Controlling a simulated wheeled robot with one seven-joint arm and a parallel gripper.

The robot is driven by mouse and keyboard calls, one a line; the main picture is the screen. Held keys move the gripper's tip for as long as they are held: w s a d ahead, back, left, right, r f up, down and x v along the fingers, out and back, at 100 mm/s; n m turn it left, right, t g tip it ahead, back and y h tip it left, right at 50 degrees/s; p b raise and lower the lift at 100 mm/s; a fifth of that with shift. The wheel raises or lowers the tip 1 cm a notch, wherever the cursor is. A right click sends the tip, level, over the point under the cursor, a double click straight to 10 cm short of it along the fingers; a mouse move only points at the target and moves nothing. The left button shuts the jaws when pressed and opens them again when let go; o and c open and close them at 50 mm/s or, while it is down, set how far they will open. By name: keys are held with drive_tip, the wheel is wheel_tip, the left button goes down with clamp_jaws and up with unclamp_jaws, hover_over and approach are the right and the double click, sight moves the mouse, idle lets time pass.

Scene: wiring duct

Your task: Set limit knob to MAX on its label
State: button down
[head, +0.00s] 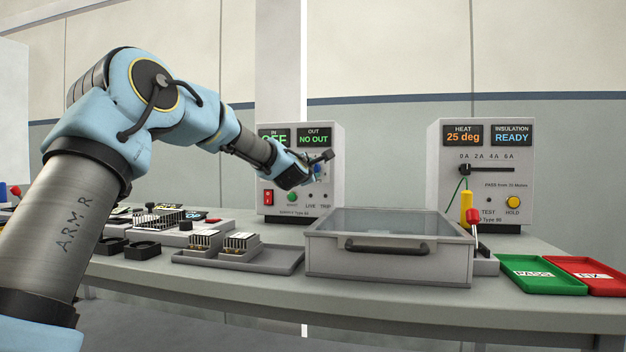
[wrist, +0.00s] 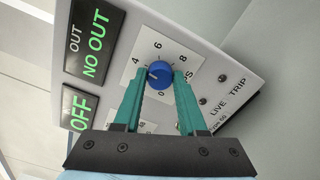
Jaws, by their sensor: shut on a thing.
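The blue round knob (wrist: 159,72) is on the front of the grey supply unit (head: 335,190), with printed marks 4, 6, 8 and 0 around it. A small pale pointer mark shows on its left side in the wrist view. I cannot read a MAX mark there. My gripper (wrist: 160,78) has its two teal fingers on either side of the knob, shut on it. In the head view my gripper (head: 318,162) reaches the unit's front and covers most of the knob's dial.
The unit's displays (wrist: 95,45) read OFF and NO OUT. A red switch (head: 268,197) and green button (head: 292,197) sit below. A glass-lidded box (head: 390,275) stands in front. A second tester (head: 485,150), green tray (head: 545,283) and red tray (head: 610,290) are at right.

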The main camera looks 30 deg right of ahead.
drive_tip(key=shift+f+n+b, duration=0.1)
drive_tip(key=shift+n+b, duration=0.4)
drive_tip(key=shift+n, duration=0.1)
drive_tip(key=shift+c, duration=2.3)
unclamp_jaws()
drive_tip(key=b+v, duration=0.2)
drive_tip(key=v, duration=0.8)
drive_tip(key=shift+s+a, duration=0.3)
